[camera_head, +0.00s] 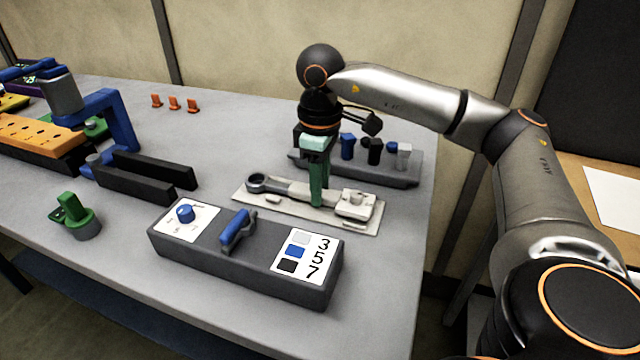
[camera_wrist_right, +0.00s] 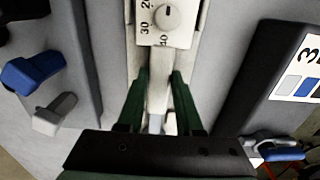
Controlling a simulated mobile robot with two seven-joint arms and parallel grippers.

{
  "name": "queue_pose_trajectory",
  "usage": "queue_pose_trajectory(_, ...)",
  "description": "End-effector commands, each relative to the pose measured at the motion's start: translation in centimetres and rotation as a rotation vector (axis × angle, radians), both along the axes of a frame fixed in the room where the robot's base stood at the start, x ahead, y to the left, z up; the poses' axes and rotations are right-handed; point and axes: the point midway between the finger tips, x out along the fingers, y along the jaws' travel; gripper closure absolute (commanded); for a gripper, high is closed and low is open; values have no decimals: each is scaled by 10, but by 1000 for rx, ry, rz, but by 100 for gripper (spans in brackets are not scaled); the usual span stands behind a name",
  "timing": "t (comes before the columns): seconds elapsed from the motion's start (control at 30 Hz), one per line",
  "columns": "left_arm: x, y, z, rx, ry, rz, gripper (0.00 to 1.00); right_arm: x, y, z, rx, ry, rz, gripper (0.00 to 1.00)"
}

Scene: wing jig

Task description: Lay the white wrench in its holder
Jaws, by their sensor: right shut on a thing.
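The white wrench (camera_head: 298,189) lies along the pale holder plate (camera_head: 272,210) in the head view, its dark ring end at the left. A pale block is at the plate's right end; in the wrist view it bears a numbered dial. My right gripper (camera_head: 318,198) points down with green fingers on either side of the wrench's handle, shut on it. The handle also shows between the fingers in the right wrist view (camera_wrist_right: 158,92). I cannot tell whether the wrench is fully seated or slightly above the plate. My left gripper is not in view.
A dark grey box (camera_head: 245,262) with a blue handle and number card stands in front of the plate. A dark rack (camera_head: 400,178) with blue, black and grey pegs stands close behind. Black bars (camera_head: 145,185) and a green part (camera_head: 72,210) are at the left.

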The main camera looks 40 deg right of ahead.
Motion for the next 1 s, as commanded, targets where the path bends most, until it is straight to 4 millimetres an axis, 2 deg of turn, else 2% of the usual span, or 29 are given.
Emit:
queue_pose_trajectory(0.33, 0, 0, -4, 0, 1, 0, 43, 0, 0, -4, 0, -2, 1, 100)
queue_pose_trajectory(0.37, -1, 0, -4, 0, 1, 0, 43, 0, 0, -4, 0, -2, 1, 63)
queue_pose_trajectory(0.67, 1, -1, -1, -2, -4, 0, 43, 0, 0, -4, 0, -1, 1, 31)
queue_pose_trajectory(1.0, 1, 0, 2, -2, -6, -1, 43, 0, 0, -1, 0, 0, 1, 31)
